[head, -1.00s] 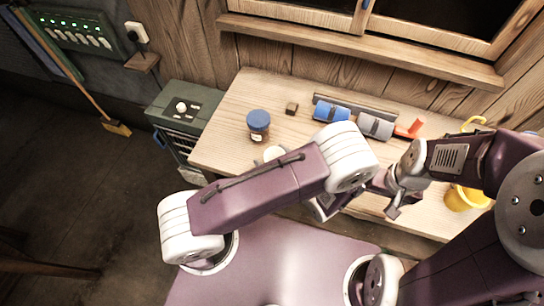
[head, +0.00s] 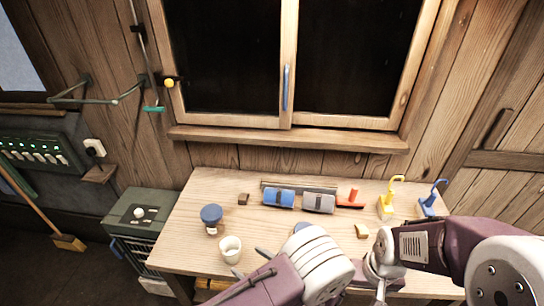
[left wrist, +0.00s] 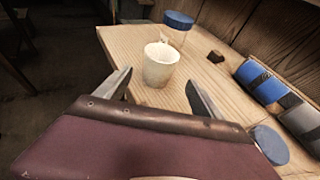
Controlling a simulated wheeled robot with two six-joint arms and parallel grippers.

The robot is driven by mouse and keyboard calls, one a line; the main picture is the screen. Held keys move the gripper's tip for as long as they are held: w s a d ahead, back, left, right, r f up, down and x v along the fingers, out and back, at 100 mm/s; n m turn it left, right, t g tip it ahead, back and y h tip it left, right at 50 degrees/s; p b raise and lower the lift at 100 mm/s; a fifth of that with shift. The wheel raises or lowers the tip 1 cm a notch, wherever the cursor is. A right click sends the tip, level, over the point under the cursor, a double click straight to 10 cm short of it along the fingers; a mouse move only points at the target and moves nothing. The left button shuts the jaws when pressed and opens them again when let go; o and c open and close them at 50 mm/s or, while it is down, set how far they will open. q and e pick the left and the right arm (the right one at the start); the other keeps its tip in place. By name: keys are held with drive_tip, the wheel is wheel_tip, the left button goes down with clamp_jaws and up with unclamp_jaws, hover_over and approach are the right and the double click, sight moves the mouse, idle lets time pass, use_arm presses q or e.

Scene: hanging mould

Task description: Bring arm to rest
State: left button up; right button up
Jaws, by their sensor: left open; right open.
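My left gripper (head: 264,262) is open and empty over the table's front part. In the left wrist view its two fingers (left wrist: 158,88) are spread apart, with a white cup (left wrist: 160,65) standing upright beyond them. The cup (head: 231,250) is left of the gripper in the head view. My right gripper (head: 380,289) points downward near the bottom edge; only part of it shows, and it is open with nothing seen in it. My left arm hides part of the table's front.
On the wooden table (head: 185,240) are a blue-lidded jar (head: 212,217), a blue roll (head: 279,198), a grey roll (head: 319,202), a red piece (head: 352,199), a yellow hook stand (head: 387,204) and a blue hook stand (head: 430,203). A green cabinet (head: 132,215) stands left. The window is behind.

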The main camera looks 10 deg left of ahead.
use_arm(q)
drive_tip(key=shift+a, duration=0.2)
drive_tip(key=w+a+r+n+g, duration=0.1)
drive_tip(key=a+r+n+g, duration=0.1)
drive_tip(key=a+r+n, duration=0.1)
drive_tip(key=w+a+r+n, duration=0.1)
drive_tip(key=a, duration=0.1)
drive_tip(key=shift+w+a+r+g+y, duration=0.2)
drive_tip(key=shift+w+r+g+y, duration=0.15)
drive_tip(key=shift+g+y, duration=0.05)
drive_tip(key=s+a+r+n+g+h, duration=0.1)
drive_tip(key=s+a+r+n+g, duration=0.35)
drive_tip(key=a+n, duration=0.35)
drive_tip(key=s+a+f+n+g+h, duration=0.1)
drive_tip(key=s+n+g+h, duration=0.2)
drive_tip(key=s+n+h, duration=0.4)
drive_tip(key=d+f+n+t+h, duration=0.1)
drive_tip(key=d+n+t+h, duration=0.2)
drive_tip(key=d+n, duration=0.3)
drive_tip(key=shift+w+d+h+b, duration=0.4)
drive_tip(key=shift+d+h, duration=0.2)
drive_tip(key=shift+d, duration=0.6)
